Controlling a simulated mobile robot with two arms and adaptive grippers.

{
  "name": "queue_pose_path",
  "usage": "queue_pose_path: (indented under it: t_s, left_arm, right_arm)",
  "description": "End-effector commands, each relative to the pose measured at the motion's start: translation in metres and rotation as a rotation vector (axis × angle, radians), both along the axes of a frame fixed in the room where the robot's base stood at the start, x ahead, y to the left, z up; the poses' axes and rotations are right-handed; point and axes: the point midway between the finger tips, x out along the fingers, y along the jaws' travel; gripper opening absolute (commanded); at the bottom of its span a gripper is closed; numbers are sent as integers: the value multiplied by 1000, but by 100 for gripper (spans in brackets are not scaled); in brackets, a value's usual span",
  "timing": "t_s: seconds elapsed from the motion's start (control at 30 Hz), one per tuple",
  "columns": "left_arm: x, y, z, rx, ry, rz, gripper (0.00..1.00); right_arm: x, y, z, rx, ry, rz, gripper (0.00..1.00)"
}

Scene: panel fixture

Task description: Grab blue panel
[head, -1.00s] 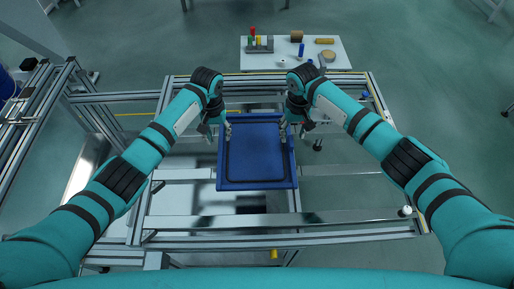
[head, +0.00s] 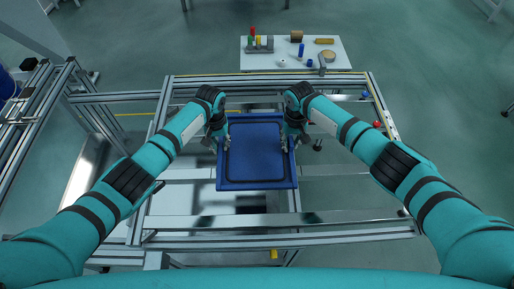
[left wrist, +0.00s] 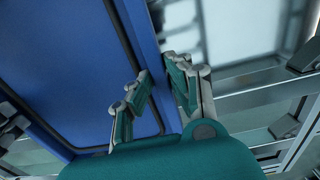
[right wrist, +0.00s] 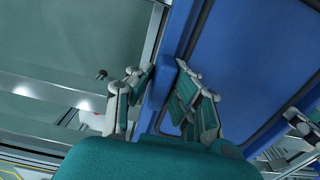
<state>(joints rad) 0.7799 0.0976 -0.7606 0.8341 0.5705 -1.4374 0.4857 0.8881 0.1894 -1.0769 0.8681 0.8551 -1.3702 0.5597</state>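The blue panel (head: 256,156) is a flat rectangle with a raised rim and a dark inset line, lying across the metal frame. My left gripper (head: 223,141) is at its left edge and my right gripper (head: 289,143) at its right edge. In the left wrist view the panel (left wrist: 65,60) has its edge between the open fingers, with a gap beside it. In the right wrist view the panel (right wrist: 245,60) also has its edge between the open fingers. Whether any finger touches the rim is hard to tell.
The aluminium frame (head: 210,239) surrounds the panel, with crossbars on both sides. A white table (head: 262,60) with several small objects stands beyond it. Another metal frame (head: 40,105) is at the far left. Open floor lies to the right.

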Motion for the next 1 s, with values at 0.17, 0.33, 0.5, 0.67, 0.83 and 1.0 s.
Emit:
queue_pose_path:
  t_s: [0.17,0.33,0.5,0.67,0.83,1.0]
  left_arm:
    - [0,0,0,0,0,0,0]
    - [0,0,0,0,0,0,0]
    - [0,0,0,0,0,0,0]
    - [1,0,2,0,-1,0,0]
    - [1,0,12,0,-1,0,0]
    - [1,0,30,0,-1,0,0]
  right_arm:
    - [0,0,0,0,0,0,0]
    - [0,0,0,0,0,-1,0]
    - [0,0,0,0,0,-1,0]
    - [0,0,2,1,-1,-1,0]
    - [1,0,12,1,-1,-1,0]
    - [1,0,30,1,-1,-1,0]
